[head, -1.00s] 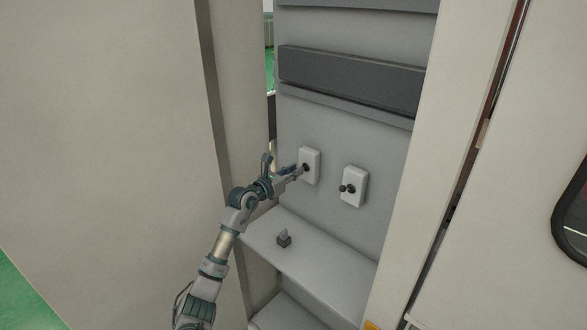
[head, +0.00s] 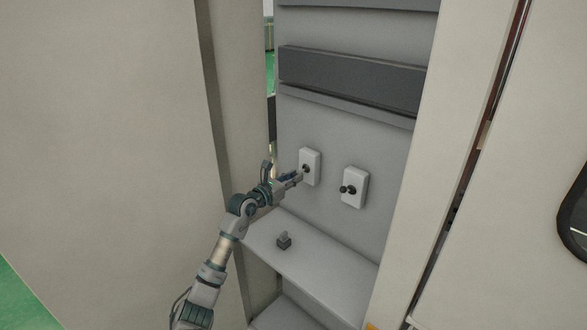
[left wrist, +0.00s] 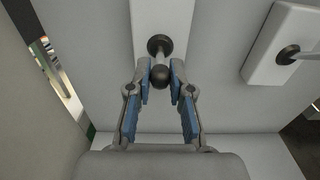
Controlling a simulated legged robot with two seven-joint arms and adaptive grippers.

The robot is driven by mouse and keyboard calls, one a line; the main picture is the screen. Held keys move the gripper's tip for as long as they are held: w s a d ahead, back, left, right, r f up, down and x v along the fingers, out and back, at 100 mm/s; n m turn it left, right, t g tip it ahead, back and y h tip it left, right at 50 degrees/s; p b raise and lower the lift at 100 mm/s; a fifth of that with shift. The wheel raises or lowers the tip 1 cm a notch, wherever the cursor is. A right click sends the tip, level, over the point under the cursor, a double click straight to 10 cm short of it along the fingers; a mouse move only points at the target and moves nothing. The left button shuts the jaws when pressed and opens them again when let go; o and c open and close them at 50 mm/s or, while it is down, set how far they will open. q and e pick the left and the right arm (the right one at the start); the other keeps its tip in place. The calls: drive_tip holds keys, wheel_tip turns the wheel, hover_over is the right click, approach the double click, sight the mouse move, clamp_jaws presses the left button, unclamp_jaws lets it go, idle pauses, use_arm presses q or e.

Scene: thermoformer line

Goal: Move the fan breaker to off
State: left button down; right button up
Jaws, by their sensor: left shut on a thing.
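Two white breaker plates with dark ball-ended levers are mounted side by side on the grey panel: the left breaker (head: 312,160) and the right breaker (head: 354,187). No label is readable, so I cannot tell which is the fan breaker. My left gripper (head: 298,178) is at the left breaker. In the left wrist view its blue-padded fingers (left wrist: 160,85) are closed on both sides of the left breaker's lever knob (left wrist: 162,74). The right breaker (left wrist: 282,48) stands apart, untouched, at the upper right there. My right gripper is not in view.
Cabinet walls flank the recess on both sides. A dark horizontal bar (head: 350,80) crosses the panel above.

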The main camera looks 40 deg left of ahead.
use_arm(q)
drive_tip(key=shift+w+f+b, duration=0.2)
drive_tip(key=shift+f+b, duration=0.15)
drive_tip(key=shift+f, duration=0.75)
drive_tip(key=shift+w+f+b, duration=0.15)
drive_tip(key=shift+f+b, duration=0.15)
drive_tip(key=shift+f, duration=0.15)
drive_tip(key=c, duration=1)
unclamp_jaws()
drive_tip(key=shift+w, duration=0.1)
drive_tip(key=shift+o, duration=0.2)
drive_tip(key=shift+a, duration=0.1)
drive_tip(key=s+b, duration=0.1)
drive_tip(key=s, duration=0.6)
drive_tip(key=shift+a+r, duration=0.15)
drive_tip(key=shift+a, duration=0.1)
